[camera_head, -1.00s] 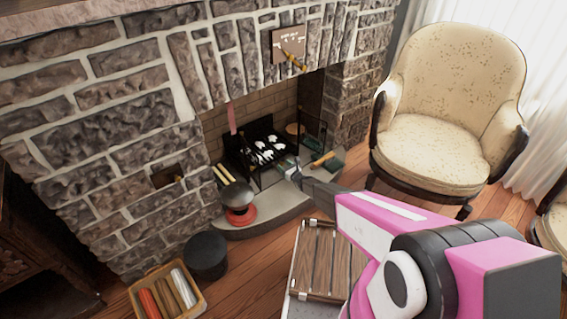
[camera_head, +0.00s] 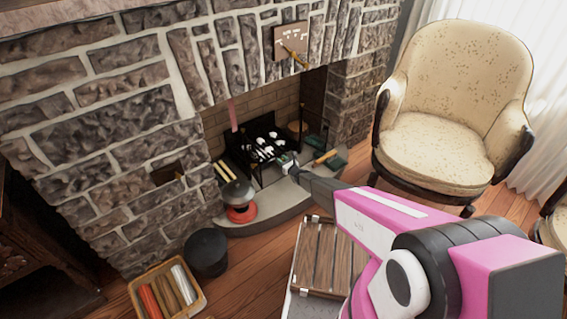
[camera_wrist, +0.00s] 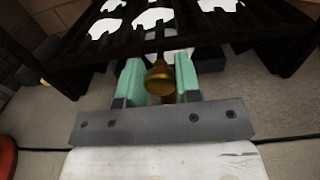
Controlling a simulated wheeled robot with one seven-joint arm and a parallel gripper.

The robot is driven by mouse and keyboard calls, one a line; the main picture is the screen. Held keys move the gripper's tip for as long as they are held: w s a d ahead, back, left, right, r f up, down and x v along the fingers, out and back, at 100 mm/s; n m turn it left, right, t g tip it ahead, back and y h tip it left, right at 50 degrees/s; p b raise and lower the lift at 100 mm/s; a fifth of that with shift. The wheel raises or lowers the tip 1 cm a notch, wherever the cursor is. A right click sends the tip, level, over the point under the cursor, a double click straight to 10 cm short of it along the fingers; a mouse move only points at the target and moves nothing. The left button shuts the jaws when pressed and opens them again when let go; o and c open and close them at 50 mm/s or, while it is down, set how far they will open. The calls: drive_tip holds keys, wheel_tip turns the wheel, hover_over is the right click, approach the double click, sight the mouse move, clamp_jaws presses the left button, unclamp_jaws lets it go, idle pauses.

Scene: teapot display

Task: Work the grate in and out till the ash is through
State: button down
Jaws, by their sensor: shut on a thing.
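The black barred grate (camera_head: 258,150) sits inside the brick fireplace opening, with several white lumps (camera_head: 266,141) on it. In the wrist view its dark bars (camera_wrist: 210,45) cross the top, with white lumps (camera_wrist: 152,17) between and on them. A brass knob (camera_wrist: 160,78) stands out at the front below the bars. My gripper (camera_wrist: 160,82) has its two green fingers on either side of this knob and is shut on it. In the head view my gripper (camera_head: 287,161) is at the front of the grate. Ash under the grate cannot be made out.
A grey stone hearth (camera_head: 290,198) lies before the opening. A dark-topped red item (camera_head: 238,200) stands at left, near a black round pot (camera_head: 206,252) and a box of rolls (camera_head: 168,290). A slatted wooden piece (camera_head: 328,258) lies below my arm. A cream armchair (camera_head: 440,145) stands right.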

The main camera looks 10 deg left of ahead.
drive_tip(key=shift+x, duration=1.6)
drive_tip(key=c, duration=0.8)
unclamp_jaws()
drive_tip(key=v, duration=1)
drive_tip(key=shift+s+d, duration=0.25)
drive_tip(key=shift+d, duration=0.05)
